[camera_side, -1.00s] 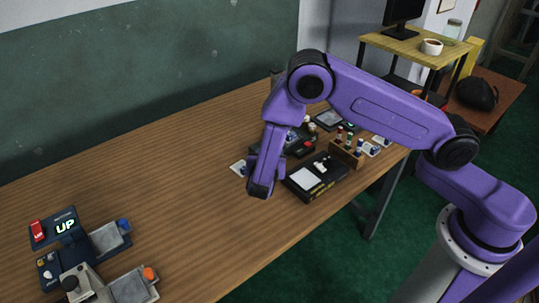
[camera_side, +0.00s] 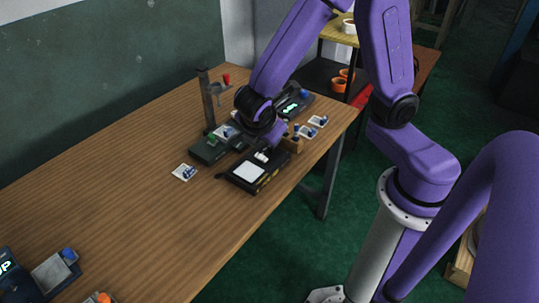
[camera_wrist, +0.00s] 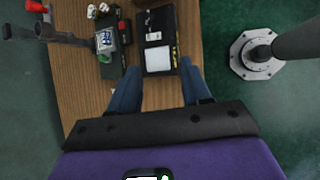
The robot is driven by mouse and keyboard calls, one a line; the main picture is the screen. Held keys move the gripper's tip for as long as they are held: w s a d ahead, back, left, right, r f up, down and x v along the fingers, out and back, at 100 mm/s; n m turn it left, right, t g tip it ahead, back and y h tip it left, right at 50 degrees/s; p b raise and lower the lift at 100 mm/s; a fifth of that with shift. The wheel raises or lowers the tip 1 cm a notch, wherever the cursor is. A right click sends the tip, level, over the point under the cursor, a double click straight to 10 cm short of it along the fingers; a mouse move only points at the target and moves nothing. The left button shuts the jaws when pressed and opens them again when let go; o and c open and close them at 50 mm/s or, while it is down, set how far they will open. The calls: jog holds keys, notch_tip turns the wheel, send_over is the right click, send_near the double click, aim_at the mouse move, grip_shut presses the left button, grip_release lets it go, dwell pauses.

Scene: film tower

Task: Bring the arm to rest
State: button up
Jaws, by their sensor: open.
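My purple arm reaches in from the right, and my gripper (camera_side: 268,140) hangs over the far right part of the wooden table (camera_side: 110,165). In the wrist view my gripper (camera_wrist: 159,68) has two blue fingers spread wide apart, with nothing held between them. A black box with a white panel (camera_side: 250,172) lies below and in front of it; the box (camera_wrist: 157,38) also shows beyond the fingertips in the wrist view. The side view hides the exact fingertips.
A grey post stand with a red knob (camera_side: 209,100) rises left of my gripper. A dark green device (camera_side: 208,150) and a small card (camera_side: 185,172) lie nearby. Several small cards and vials lie to the right. The table's middle is clear.

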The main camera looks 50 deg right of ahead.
jog(key=s+d+r+m+g+y, duration=0.1)
jog(key=s+r+m+y, duration=0.1)
jog(key=s, duration=0.7)
jog(key=s+d+r+m+g+y, duration=0.1)
jog(key=s+r+m+g+y, duration=0.1)
jog(key=s, duration=0.6)
jog(key=r+m+y, duration=0.1)
jog(key=y, duration=0.1)
jog(key=shift+s+y, duration=0.35)
jog(key=shift+y, duration=0.05)
